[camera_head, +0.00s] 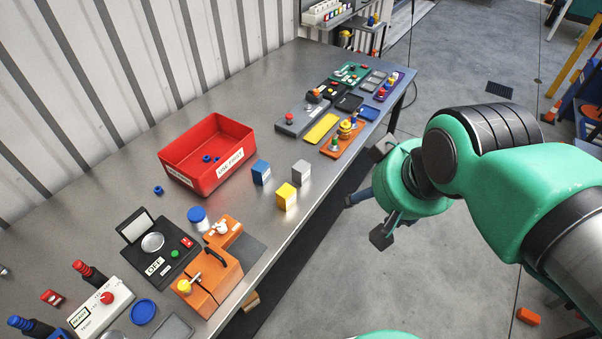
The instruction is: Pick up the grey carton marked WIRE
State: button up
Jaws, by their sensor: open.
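A small grey carton (301,173) stands upright on the metal workbench, near its front edge. I cannot read any marking on it at this size. A blue carton (261,172) stands to its left and a yellow carton (286,197) stands in front of it, slightly left; both are close to it but apart. My gripper (367,196) is open and empty. It hangs off the bench's front edge, to the right of the grey carton and apart from it.
A red bin (207,153) with blue parts inside stands behind the cartons. Orange devices (207,280) and a black panel (153,258) are at the front left. A grey switch box (304,117), a yellow plate (321,129) and several coloured modules fill the far right. Bare bench surrounds the cartons.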

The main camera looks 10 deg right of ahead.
jog(key=w+a+f+n+g+p, duration=0.1)
jog(key=w+n+g, duration=0.1)
jog(key=w, duration=0.9)
jog(key=w+a+f+n+g+p, duration=0.1)
jog(key=w+f+n, duration=0.1)
jog(key=w, duration=0.9)
jog(key=w+a+f+n+g, duration=0.1)
jog(key=w+f, duration=0.5)
jog(key=w+a+f+n, duration=0.1)
jog(key=w+f+n, duration=0.1)
jog(key=w+f, duration=0.3)
jog(key=w+a+f+n+g+p, duration=0.1)
jog(key=w+a+f, duration=0.1)
jog(key=w+f, duration=0.4)
jog(key=shift+w+f+g, duration=0.3)
jog(key=shift+w+f, duration=0.05)
jog(key=shift+f, duration=0.45)
